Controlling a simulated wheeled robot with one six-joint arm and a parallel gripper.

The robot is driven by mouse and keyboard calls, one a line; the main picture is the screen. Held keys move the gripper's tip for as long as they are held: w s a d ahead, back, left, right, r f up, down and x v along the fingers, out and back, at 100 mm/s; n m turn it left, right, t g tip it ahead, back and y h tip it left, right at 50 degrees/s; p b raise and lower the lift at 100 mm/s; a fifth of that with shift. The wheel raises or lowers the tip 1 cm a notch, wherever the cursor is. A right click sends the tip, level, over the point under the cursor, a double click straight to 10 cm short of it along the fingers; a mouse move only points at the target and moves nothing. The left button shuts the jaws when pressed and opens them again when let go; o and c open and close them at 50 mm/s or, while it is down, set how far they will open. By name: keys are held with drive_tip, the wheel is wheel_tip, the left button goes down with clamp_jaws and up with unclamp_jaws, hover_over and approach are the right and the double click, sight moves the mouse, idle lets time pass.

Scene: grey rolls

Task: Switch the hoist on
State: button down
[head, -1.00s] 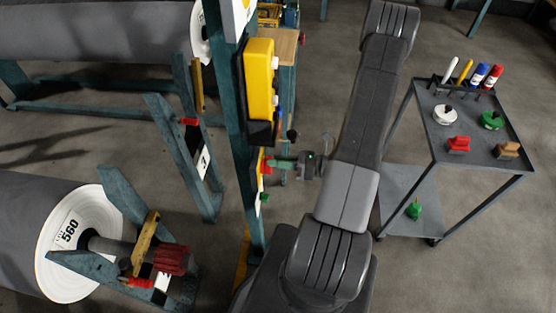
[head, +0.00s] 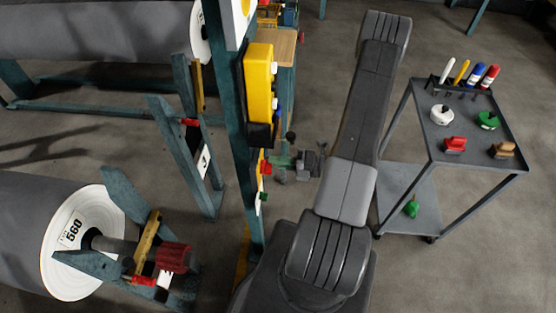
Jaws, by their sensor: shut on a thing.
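A yellow hoist control box (head: 260,82) is fixed to a teal upright post (head: 238,130) left of centre. Below it is a small plate with a red part (head: 265,168) and a green part (head: 264,197), seen nearly edge-on. My gripper (head: 283,161) reaches in from the right at the height of the red part. It is shut on the hoist switch there. The green piece at its tip is small, and I cannot tell how much of it is finger and how much is switch. The switch's position cannot be made out.
A grey cart (head: 470,150) on the right holds markers, a white roll (head: 443,114), a green roll (head: 488,120), a red item (head: 455,145) and a brown brush (head: 504,150). Large grey rolls (head: 30,225) on teal stands fill the left. Floor between post and cart is partly free.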

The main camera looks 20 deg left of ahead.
drive_tip(key=shift+f+m, duration=0.15)
drive_tip(key=shift+m, duration=0.65)
drive_tip(key=c, duration=1.4)
unclamp_jaws()
drive_tip(key=shift+c, duration=0.2)
drive_tip(key=shift+d, duration=0.1)
drive_tip(key=b+v, duration=0.2)
drive_tip(key=v, duration=1.1)
drive_tip(key=shift+d, duration=0.35)
drive_tip(key=shift+a, duration=0.15)
